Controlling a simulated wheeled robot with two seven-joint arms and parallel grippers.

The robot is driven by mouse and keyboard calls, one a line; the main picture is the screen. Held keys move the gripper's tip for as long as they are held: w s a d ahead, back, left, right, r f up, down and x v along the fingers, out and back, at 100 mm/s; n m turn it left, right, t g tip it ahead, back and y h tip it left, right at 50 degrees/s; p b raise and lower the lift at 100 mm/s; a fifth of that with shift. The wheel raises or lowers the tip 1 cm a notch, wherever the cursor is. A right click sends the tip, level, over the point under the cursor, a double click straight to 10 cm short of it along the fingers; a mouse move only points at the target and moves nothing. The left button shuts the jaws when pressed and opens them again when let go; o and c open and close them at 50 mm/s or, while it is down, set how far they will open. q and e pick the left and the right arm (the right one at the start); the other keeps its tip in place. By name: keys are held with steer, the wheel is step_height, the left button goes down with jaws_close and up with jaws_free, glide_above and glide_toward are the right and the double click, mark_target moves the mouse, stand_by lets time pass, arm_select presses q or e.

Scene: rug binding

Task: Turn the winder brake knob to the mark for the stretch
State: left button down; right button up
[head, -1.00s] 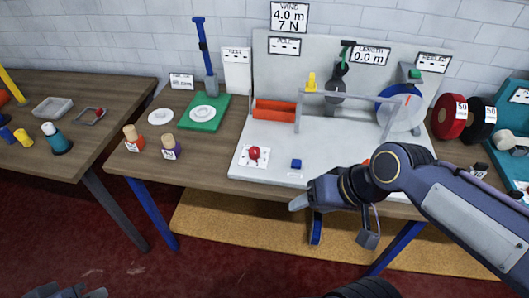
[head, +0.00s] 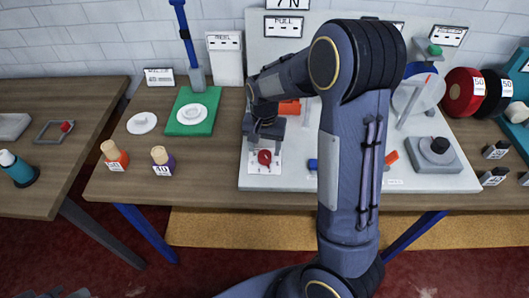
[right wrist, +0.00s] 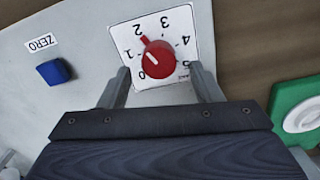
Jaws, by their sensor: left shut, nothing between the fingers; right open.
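The red winder brake knob (head: 265,157) sits on a white dial plate on the winder's grey base. The right wrist view shows the knob (right wrist: 158,59) close up, its pointer between 1 and 2, nearer 2. The white dial plate (right wrist: 176,20) is numbered 0 to 5. My right gripper (head: 264,140) is open just above the knob; in the right wrist view its fingers are apart near the plate's near edge, not closed on the knob. My left gripper (head: 68,293) is shut and empty at the bottom left, mostly cut off.
A blue button (right wrist: 54,71) labelled ZERO is beside the dial. A green mat (head: 190,125) with a white disc lies left of the winder, with orange and purple spools nearby. A partly cropped sign (head: 290,4) reads 7 N. My right arm hides much of the winder.

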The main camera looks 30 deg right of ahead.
mark_target(265, 154)
steer(key=shift+f, duration=1.7)
steer(key=shift+s, duration=0.1)
steer(key=shift+c, duration=0.3)
steer(key=c, duration=0.9)
